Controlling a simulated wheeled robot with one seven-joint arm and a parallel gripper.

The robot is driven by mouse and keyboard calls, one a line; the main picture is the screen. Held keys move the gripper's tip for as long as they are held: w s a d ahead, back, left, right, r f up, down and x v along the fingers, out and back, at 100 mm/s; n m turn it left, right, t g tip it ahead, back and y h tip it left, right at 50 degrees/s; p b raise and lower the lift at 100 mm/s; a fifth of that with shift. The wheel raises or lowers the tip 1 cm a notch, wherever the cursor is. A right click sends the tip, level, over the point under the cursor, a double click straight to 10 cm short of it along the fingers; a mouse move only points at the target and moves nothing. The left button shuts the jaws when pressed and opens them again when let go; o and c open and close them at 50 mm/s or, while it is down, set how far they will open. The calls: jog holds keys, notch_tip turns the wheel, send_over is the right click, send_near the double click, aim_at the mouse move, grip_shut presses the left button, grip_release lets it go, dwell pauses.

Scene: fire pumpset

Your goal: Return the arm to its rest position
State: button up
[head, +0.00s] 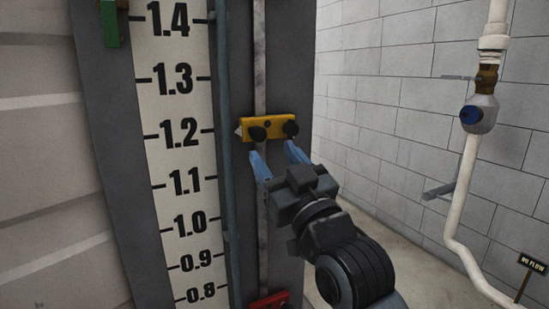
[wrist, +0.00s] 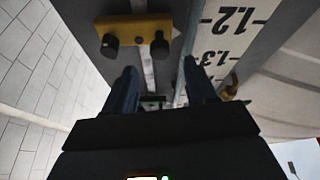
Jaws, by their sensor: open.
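My gripper (head: 277,160) is open, its two blue fingers pointing up toward a yellow slider block with two black knobs (head: 262,128). The block sits on a vertical rail beside the white scale, near the 1.2 mark. The fingertips appear just below the knobs in the head view; I cannot tell whether they touch. In the wrist view the gripper (wrist: 158,80) has its fingers apart with nothing between them, and the yellow block (wrist: 132,29) lies beyond the left finger. My arm reaches up from the lower right.
A white numbered scale (head: 176,150) runs down the grey post. A red block (head: 269,302) sits lower on the rail, and a green piece (head: 109,24) is at upper left. A white pipe with a blue-knobbed valve (head: 479,114) and a "NO FLOW" sign (head: 532,263) stand at right.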

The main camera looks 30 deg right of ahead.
jog(key=shift+f, duration=0.1)
jog(key=s+f+m+g, duration=0.2)
jog(key=s+f+g, duration=0.2)
jog(key=s+f, duration=1.55)
jog(key=s+f+g, duration=0.1)
jog(key=s+f, duration=0.1)
jog(key=s, duration=1)
jog(key=s+f+g, duration=0.2)
jog(key=s+f, duration=0.1)
jog(key=s, duration=0.8)
jog(key=shift+s+f+g, duration=0.3)
jog(key=shift+s, duration=0.05)
